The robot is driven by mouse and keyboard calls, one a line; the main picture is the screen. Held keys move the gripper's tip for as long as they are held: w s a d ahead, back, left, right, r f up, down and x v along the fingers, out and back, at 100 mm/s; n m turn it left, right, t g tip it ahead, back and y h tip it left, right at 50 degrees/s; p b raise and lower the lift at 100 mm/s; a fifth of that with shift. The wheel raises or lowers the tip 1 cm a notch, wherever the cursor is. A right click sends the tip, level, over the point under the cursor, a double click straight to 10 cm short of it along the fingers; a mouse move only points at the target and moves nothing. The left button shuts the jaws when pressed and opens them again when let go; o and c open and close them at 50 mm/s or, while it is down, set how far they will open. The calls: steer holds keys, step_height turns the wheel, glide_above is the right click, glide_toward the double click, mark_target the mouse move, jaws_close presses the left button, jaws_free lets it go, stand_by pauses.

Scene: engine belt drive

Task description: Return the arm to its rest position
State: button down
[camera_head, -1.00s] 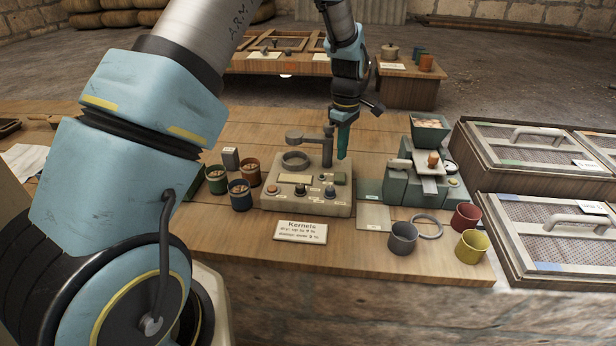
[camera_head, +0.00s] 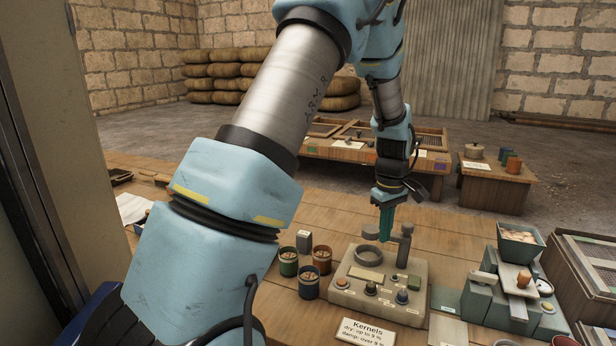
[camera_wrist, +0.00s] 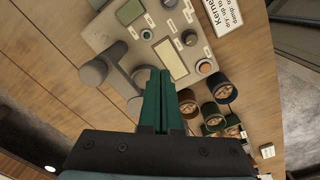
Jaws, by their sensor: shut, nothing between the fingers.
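My gripper (camera_head: 386,222) points down over the back part of the beige meter box (camera_head: 345,293) on the wooden table. Its green fingers are together with nothing between them. In the wrist view the shut fingers (camera_wrist: 162,100) show in front of the meter, with its display and knobs beyond. Whether the fingertips clear the meter's upright post (camera_head: 404,245) is hard to judge, but they look apart from it. My arm rises from the lower left and bends down to the gripper.
Three small cups, green (camera_head: 288,262), blue (camera_head: 309,282) and orange (camera_head: 322,259), stand left of the meter. A green grinder-like device (camera_head: 510,285) stands to its right. A "Kernels" card (camera_head: 365,333) lies in front. A low bench (camera_head: 350,150) stands behind.

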steer(key=s+a+r+m, duration=0.2)
steer(key=s+a, duration=0.2)
steer(key=a, duration=0.5)
steer(key=s+a+r+m+t, duration=0.1)
steer(key=s+a, duration=0.3)
steer(key=a, duration=0.5)
steer(key=s+a+r+m, duration=0.3)
steer(key=s+a, duration=0.1)
steer(key=a, duration=0.5)
steer(key=shift+s+a+r+m, duration=0.2)
steer(key=shift+s+a+m, duration=0.05)
steer(key=shift+m, duration=0.05)
